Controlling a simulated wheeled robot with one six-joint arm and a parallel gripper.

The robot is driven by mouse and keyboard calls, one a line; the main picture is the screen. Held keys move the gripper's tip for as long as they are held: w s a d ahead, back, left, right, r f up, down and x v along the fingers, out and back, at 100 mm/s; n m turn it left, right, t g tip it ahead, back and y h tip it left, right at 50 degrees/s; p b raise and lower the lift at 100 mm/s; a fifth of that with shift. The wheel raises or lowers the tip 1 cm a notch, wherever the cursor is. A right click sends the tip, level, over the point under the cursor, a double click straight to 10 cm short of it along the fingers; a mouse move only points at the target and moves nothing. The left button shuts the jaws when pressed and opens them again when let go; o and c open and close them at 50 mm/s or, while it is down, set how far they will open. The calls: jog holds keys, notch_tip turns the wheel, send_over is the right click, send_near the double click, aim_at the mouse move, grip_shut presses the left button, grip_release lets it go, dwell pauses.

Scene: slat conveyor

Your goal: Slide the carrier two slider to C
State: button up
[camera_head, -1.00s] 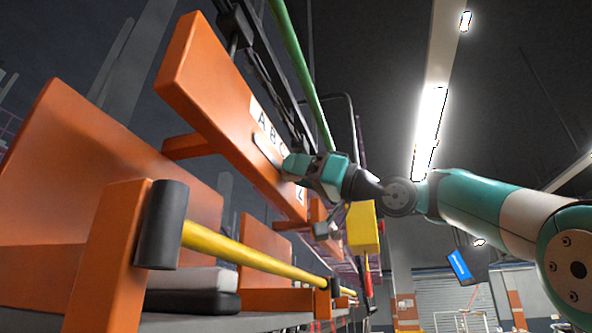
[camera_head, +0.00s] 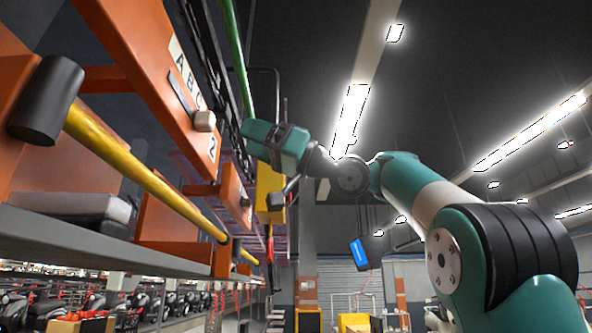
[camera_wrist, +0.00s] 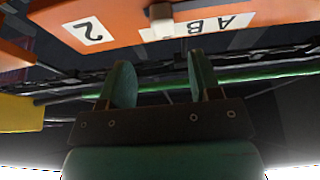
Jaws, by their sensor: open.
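The orange carrier (camera_head: 145,60) marked 2 hangs at upper left, with a white strip of letters A, B and C beside a slot. The pale slider knob (camera_head: 204,121) sits at the lower end of the slot, beside the C. In the wrist view the knob (camera_wrist: 160,17) stands just past the letters A and B, and the C is not readable there. My gripper (camera_head: 250,133) is to the right of the knob, apart from it. In the wrist view my gripper (camera_wrist: 160,75) has its two teal fingers spread, with nothing between them.
A green rail (camera_head: 236,60) and dark chain run along the carriers, close to my gripper. A yellow box (camera_head: 269,190) hangs just below it. A yellow bar with a black end (camera_head: 45,100) runs at left. Open space lies to the right above my arm.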

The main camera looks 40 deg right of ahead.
jog(key=b+v, duration=0.6)
jog(key=v, duration=0.2)
jog(key=shift+s, duration=0.1)
dwell(0.5)
